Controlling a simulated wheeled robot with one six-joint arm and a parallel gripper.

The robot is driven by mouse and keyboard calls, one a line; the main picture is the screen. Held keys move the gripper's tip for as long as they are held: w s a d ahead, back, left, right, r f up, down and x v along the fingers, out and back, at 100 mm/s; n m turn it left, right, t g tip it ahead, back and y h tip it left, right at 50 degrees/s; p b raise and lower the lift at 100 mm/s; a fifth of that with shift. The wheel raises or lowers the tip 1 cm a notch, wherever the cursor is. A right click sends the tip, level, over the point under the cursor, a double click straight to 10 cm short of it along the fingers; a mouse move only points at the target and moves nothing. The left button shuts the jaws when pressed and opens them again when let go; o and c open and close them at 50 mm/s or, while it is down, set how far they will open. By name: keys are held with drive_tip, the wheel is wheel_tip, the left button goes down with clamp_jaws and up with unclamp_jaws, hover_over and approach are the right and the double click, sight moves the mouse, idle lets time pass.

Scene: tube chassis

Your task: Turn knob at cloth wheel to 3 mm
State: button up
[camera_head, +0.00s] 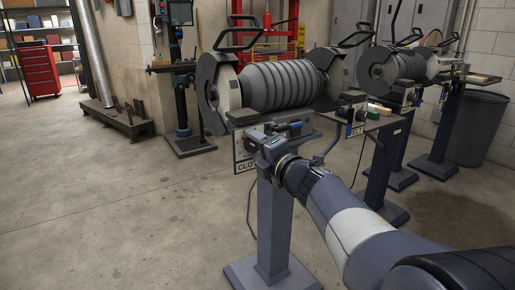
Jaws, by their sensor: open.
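The cloth wheel machine (285,87) stands on a grey pedestal (272,225), with a large ribbed grey body between its two wheels. A sign (243,166) below its left side reads "CLO", the rest covered by my arm. My arm comes in from the lower right, and my gripper (272,142) is at the front of the machine, just below the ribbed body. My gripper is open, but its fingers are small and partly hidden by the wrist. I cannot make out the knob or its scale, nor tell whether the fingers touch anything.
A red tool cabinet (40,72) is at the far left. The floor at left is clear.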

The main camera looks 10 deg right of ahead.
drive_tip(key=shift+s+d+r, duration=0.15)
drive_tip(key=shift+s+d, duration=0.05)
drive_tip(key=shift+s, duration=0.25)
drive_tip(key=p+v, duration=0.3)
drive_tip(key=v, duration=0.7)
drive_tip(key=shift+w+a, duration=0.1)
drive_tip(key=shift+w, duration=0.05)
drive_tip(key=b+x, duration=0.3)
drive_tip(key=x, duration=0.7)
drive_tip(key=shift+w+a, duration=0.1)
drive_tip(key=shift+w, duration=0.25)
